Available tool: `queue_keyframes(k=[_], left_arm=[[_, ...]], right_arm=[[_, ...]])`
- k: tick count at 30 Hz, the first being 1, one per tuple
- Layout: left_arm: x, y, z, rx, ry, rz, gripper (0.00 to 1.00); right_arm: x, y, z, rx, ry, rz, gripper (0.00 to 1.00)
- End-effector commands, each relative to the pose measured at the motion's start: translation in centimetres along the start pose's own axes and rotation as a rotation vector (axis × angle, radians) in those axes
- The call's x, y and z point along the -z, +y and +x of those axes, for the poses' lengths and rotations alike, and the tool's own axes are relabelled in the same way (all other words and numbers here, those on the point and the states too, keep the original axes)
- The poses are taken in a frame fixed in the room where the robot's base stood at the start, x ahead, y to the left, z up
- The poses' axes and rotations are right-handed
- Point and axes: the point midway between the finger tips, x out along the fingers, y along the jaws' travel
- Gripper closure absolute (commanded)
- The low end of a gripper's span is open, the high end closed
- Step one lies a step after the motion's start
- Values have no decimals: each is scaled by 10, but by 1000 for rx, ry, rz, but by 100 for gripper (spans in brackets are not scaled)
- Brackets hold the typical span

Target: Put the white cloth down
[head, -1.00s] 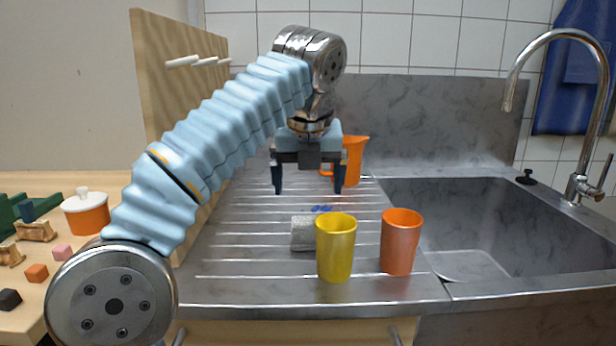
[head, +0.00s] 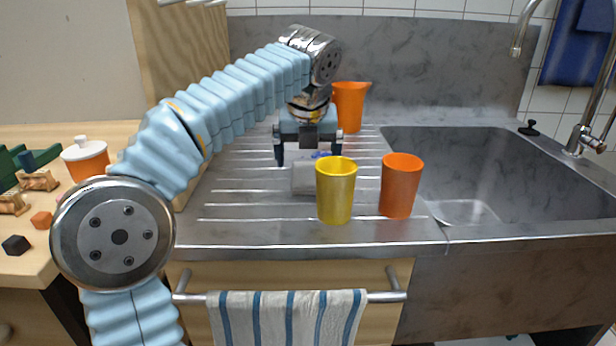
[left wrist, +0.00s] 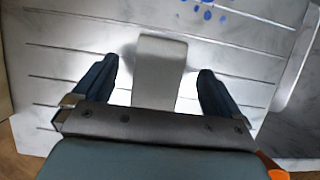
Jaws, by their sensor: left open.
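A pale grey-white, rounded block-like thing (head: 304,178) lies on the ribbed drainboard, partly behind the yellow cup; it looks like a folded or rolled cloth, but I cannot be sure. My left gripper (head: 309,160) is open just behind and above it. In the left wrist view the pale thing (left wrist: 160,75) lies between the spread fingers of the left gripper (left wrist: 158,85), with a gap on each side. A white cloth with blue stripes (head: 288,318) hangs over the drawer rail below the counter. My right gripper is out of view.
A yellow cup (head: 336,192) and an orange cup (head: 401,187) stand at the front of the drainboard (head: 245,215). An orange jug (head: 350,106) stands behind. Blue spots (left wrist: 207,12) mark the board. The sink (head: 500,170) is at right.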

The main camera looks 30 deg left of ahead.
Motion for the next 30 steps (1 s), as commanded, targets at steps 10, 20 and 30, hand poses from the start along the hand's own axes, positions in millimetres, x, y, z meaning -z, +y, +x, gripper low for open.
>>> queue_keyframes(k=[10,20,30], left_arm=[[-1,-1,29,0,0,-1,1],[-1,-1,29,0,0,0,36],[-1,-1,28,0,0,0,66]], right_arm=[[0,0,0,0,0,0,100],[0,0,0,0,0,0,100],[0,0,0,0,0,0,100]])
